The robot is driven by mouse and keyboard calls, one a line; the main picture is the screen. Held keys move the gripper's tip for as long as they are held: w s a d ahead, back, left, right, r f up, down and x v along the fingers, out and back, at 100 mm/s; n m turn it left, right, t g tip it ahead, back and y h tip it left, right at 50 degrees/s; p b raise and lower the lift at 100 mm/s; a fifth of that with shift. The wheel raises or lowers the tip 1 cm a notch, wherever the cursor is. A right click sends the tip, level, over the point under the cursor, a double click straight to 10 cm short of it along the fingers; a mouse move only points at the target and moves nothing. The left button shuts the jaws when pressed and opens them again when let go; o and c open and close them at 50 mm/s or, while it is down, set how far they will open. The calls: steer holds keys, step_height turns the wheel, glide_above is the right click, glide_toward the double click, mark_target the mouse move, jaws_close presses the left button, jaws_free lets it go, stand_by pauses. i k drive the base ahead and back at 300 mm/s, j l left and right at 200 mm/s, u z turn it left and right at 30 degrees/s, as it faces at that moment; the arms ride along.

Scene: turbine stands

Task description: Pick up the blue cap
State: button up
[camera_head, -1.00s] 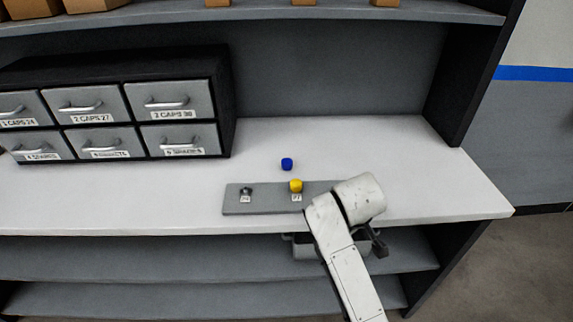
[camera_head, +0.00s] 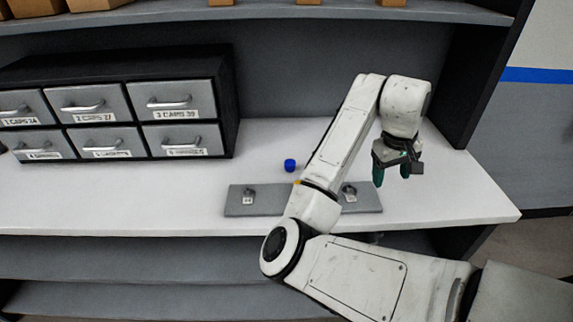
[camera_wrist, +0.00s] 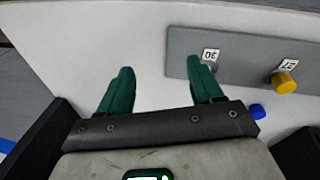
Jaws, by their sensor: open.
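The small blue cap (camera_head: 290,165) sits on the white worktop, just behind the grey plate and left of my forearm in the head view. In the wrist view the blue cap (camera_wrist: 257,111) shows to the right of my fingers. My gripper (camera_head: 391,177) hangs over the right part of the worktop, well to the right of the cap, with its green fingers pointing down. In the wrist view my gripper (camera_wrist: 160,85) has its two fingers apart with nothing between them.
The grey plate (camera_head: 235,208) carries labelled posts; a yellow cap (camera_wrist: 284,83) is on the one marked 27, mostly hidden by my arm in the head view. A drawer cabinet (camera_head: 120,105) stands at left. A dark side wall (camera_head: 475,80) and upper shelf (camera_head: 270,13) bound the space.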

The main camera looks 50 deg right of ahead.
mark_target(289, 164)
steer(key=i, duration=0.95)
